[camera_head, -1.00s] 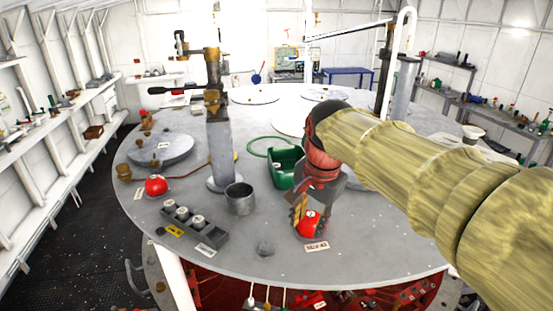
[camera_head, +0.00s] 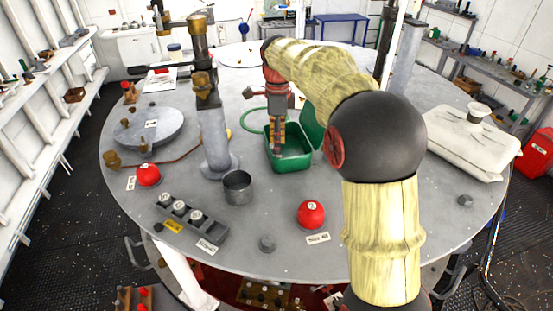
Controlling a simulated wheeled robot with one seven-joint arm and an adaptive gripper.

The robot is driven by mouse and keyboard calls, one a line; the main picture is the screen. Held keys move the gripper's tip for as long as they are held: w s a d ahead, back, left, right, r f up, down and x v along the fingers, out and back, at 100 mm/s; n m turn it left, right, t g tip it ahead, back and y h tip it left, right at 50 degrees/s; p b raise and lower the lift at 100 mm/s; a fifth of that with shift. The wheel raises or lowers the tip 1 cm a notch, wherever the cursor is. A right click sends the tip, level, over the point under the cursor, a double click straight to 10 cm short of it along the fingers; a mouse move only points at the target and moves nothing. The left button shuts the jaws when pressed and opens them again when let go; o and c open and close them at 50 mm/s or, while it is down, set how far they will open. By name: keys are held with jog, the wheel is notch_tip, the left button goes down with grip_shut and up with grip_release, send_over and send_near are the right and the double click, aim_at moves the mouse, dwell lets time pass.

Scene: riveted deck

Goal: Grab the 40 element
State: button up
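No element clearly marked 40 can be picked out. A dark grey rack (camera_head: 218,232) at the table's front left holds several pale round-topped elements (camera_head: 179,207) with marks too small to read. A red ball (camera_head: 311,214) sits front centre beside a small label (camera_head: 318,238) that seems to end in 40; another red ball (camera_head: 148,174) is at the left. My gripper (camera_head: 277,152) points down at the left side of the open green box (camera_head: 292,163), apart from the rack and both balls. Its fingers are too small to tell whether they are open or hold something.
A grey metal cup (camera_head: 237,188) stands between the rack and the box. A grey post (camera_head: 215,140) rises behind it. A small grey knob (camera_head: 267,243) is at the front. A white case (camera_head: 466,140) lies at the right.

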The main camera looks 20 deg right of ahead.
aim_at(277, 157)
jog(key=shift+s+a+f+p, duration=0.1)
jog(key=shift+f+p, duration=0.45)
jog(key=shift+f, duration=2.05)
jog(key=c, duration=0.8)
